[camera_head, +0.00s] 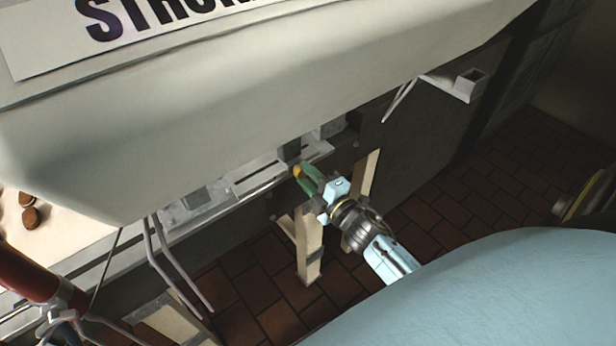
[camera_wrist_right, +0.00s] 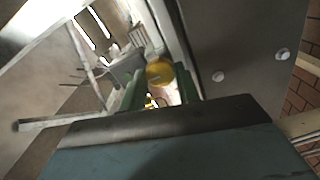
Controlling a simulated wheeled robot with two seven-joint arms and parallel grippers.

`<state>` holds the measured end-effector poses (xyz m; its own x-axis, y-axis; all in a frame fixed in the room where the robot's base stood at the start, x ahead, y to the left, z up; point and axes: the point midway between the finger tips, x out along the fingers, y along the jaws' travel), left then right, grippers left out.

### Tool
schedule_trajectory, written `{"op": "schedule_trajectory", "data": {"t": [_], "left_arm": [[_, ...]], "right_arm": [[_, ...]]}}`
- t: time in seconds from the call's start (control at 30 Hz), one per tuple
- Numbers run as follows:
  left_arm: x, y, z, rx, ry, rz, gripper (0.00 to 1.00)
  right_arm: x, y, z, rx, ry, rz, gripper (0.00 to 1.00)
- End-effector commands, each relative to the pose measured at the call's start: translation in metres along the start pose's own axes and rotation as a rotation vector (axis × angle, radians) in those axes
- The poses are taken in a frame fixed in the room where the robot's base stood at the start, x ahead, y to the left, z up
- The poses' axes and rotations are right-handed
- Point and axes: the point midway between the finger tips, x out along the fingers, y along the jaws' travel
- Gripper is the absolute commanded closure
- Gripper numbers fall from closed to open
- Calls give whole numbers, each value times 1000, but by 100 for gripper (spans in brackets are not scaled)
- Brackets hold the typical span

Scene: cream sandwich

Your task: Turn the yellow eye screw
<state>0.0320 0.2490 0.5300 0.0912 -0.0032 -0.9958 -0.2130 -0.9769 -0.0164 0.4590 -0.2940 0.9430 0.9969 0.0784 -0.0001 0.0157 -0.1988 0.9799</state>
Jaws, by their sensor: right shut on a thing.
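The yellow eye screw (camera_head: 297,170) shows as a small yellow spot at the tips of my right gripper, by the front edge of the grey machine. In the right wrist view its rounded yellow head (camera_wrist_right: 159,71) sits between the far ends of the green fingers. My right gripper (camera_head: 305,177) reaches up to it from below right and is shut on it. The fingers also show in the right wrist view (camera_wrist_right: 158,88). The screw's shaft and its eye cannot be made out clearly. My left gripper is not in view.
A large pale hood or awning (camera_head: 250,110) hangs over the machine. A pale wooden leg (camera_head: 309,250) stands just below my right gripper. A red cylinder (camera_head: 30,270) is at the lower left. The brick floor (camera_head: 455,205) is open at the right.

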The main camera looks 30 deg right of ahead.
Motion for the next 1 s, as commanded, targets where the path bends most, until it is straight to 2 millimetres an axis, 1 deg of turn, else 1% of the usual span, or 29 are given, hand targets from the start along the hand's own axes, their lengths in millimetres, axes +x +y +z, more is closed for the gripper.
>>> {"op": "schedule_trajectory", "data": {"t": [0.17,0.2,0.37,0.63,0.77,0.87,1.0], "left_arm": [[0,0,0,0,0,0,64],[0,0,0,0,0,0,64],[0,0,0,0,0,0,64],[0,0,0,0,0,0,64],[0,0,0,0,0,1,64],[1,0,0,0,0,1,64],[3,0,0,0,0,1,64]], "right_arm": [[0,0,0,1,0,0,91],[0,0,0,2,0,0,67],[0,0,0,2,0,0,46],[0,0,0,2,0,0,46],[-8,-1,0,3,-1,-2,46],[-23,-2,0,3,-1,-3,46],[-53,-2,0,3,-2,-4,46]]}}
